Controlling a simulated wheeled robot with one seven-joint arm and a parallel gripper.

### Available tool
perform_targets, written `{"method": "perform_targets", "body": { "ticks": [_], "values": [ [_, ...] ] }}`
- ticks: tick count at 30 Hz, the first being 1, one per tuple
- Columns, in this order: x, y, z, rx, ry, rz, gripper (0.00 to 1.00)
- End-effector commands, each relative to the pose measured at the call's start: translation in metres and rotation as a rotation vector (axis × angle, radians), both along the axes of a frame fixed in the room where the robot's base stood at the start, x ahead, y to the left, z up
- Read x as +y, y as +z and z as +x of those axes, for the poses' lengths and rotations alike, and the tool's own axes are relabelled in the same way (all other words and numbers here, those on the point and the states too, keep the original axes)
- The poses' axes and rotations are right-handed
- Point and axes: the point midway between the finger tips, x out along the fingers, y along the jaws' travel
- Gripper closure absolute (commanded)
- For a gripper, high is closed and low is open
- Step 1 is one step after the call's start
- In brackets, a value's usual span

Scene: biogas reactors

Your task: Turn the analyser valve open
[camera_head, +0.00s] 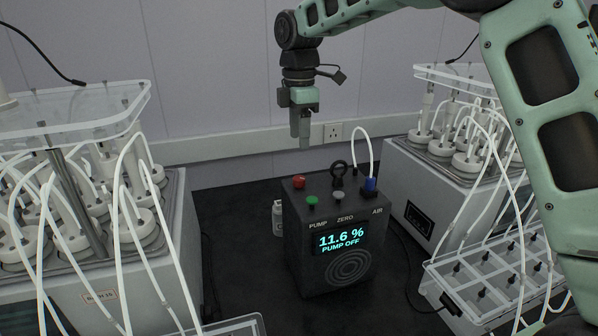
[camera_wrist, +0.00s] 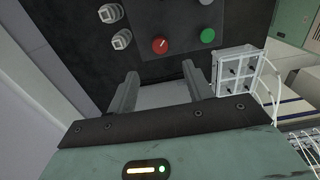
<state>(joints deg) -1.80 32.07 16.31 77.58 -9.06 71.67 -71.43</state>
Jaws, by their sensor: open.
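The dark box-shaped analyser (camera_head: 305,245) stands on the black bench, its display reading 11.6 % and PUMP OFF. A red knob (camera_head: 299,182) sits on its top at the back left; in the wrist view the red knob (camera_wrist: 160,46) shows a short white mark. I take this knob for the valve, though no label on it is readable. A green button (camera_head: 312,200) is in front of it and also shows in the wrist view (camera_wrist: 207,36). My gripper (camera_head: 304,138) hangs above and behind the analyser, pointing down. In the wrist view its fingers (camera_wrist: 160,78) are apart and empty, short of the red knob.
A white button (camera_head: 338,196), a black ring (camera_head: 339,172) and a blue fitting (camera_head: 370,186) with a white tube share the analyser's top. Reactor units with tubes stand left (camera_head: 180,255) and right (camera_head: 440,195). Small white bottles (camera_wrist: 121,39) stand beside the analyser.

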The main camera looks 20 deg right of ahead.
Motion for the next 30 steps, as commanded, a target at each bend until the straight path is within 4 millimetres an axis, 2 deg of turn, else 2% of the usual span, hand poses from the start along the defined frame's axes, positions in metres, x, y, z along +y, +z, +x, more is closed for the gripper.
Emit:
{"method": "perform_targets", "body": {
  "ticks": [9, 15, 21, 29, 30],
  "values": [
    [0.0, -0.065, -0.001, 0.004, 0.0, 0.0, 0.49],
    [0.001, -0.096, 0.0, 0.002, 0.0, 0.0, 0.49],
    [0.0, -0.11, 0.0, 0.0, -0.001, 0.0, 0.49],
    [0.0, -0.111, 0.0, -0.001, -0.001, 0.0, 0.49],
    [0.0, -0.111, 0.0, -0.001, -0.001, 0.0, 0.54]
  ]
}}
